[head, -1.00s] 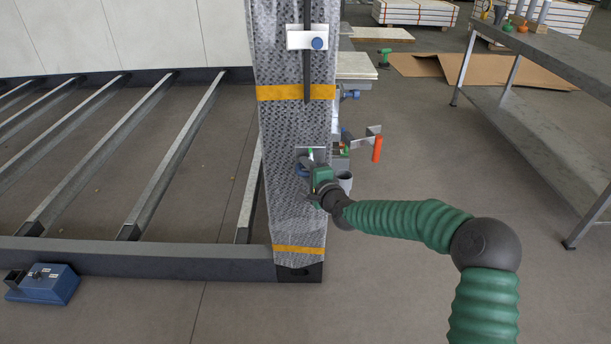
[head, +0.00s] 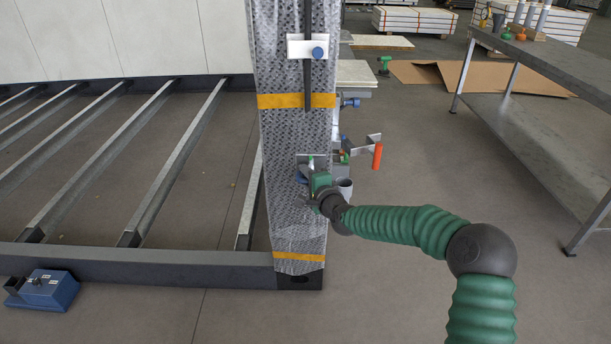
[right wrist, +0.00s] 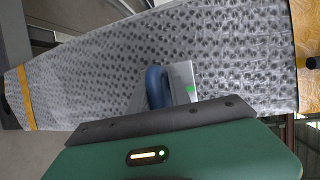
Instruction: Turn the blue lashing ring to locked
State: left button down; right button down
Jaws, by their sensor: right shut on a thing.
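The blue lashing ring (right wrist: 154,88) rises above the edge of my right gripper in the right wrist view; its lower part is hidden. Behind it is a pale metal plate (right wrist: 181,78) with a green mark (right wrist: 191,88). In the head view the ring (head: 301,178) is a small blue patch low on the wrapped post, just below the plate (head: 304,158). My right gripper (head: 309,177), green and dark, is shut on the ring from the right side. Its fingertips are mostly hidden. The ring's exact angle is hard to read. My left gripper is out of view.
The wrapped post (head: 293,135) has yellow bands and a white bracket with a blue knob (head: 318,53). An orange handle (head: 377,157) and a grey cup (head: 344,187) stand close to my right wrist. A blue box (head: 45,291) sits front left; a workbench (head: 545,70) is right.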

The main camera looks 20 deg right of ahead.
jog(key=shift+s+d+f+n+g+h+p, duration=0.15)
jog(key=shift+d+n+g+h+p, duration=0.35)
jog(key=shift+n+h+p, duration=2.1)
jog(key=shift+d+f+n+g+h+p, duration=0.2)
jog(key=shift+n+g+p, duration=0.85)
jog(key=shift+p, duration=3.45)
jog(key=shift+s+d+f+n+g+h+p, duration=0.15)
jog(key=shift+d+n+g+h+p, duration=0.3)
jog(key=shift+n+h+p, duration=1.6)
jog(key=y+p, duration=0.1)
jog(key=p, duration=0.2)
jog(key=shift+w+r+y, duration=0.1)
jog(key=shift+y, duration=0.25)
jog(key=c, duration=1.4)
grip_release()
jog(key=shift+d, duration=0.1)
jog(key=shift+o, duration=0.2)
